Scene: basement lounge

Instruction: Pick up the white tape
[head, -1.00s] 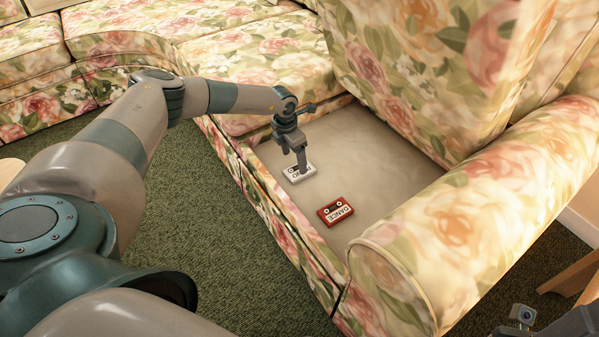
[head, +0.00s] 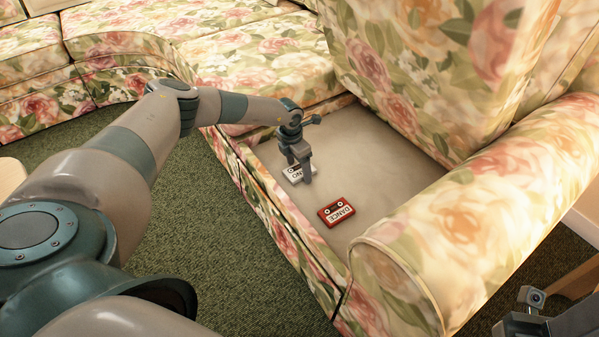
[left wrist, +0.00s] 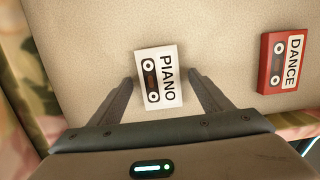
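The white tape (head: 293,174), a small cassette labelled PIANO, lies flat on the beige sofa base where a seat cushion is absent. It also shows in the left wrist view (left wrist: 168,77). My left gripper (head: 302,177) is just above it, pointing down. In the left wrist view its two fingers (left wrist: 160,82) are spread apart, one on each side of the tape, with gaps between. In the head view the gripper partly hides the tape. My right gripper (head: 545,322) shows only in part at the lower right corner; its fingers cannot be made out.
A red tape labelled DANCE (head: 336,211) lies close by on the same base, also in the left wrist view (left wrist: 283,62). A floral armrest (head: 470,220) stands to the right, a raised floral cushion (head: 430,80) behind, and a front edge (head: 275,215) at left.

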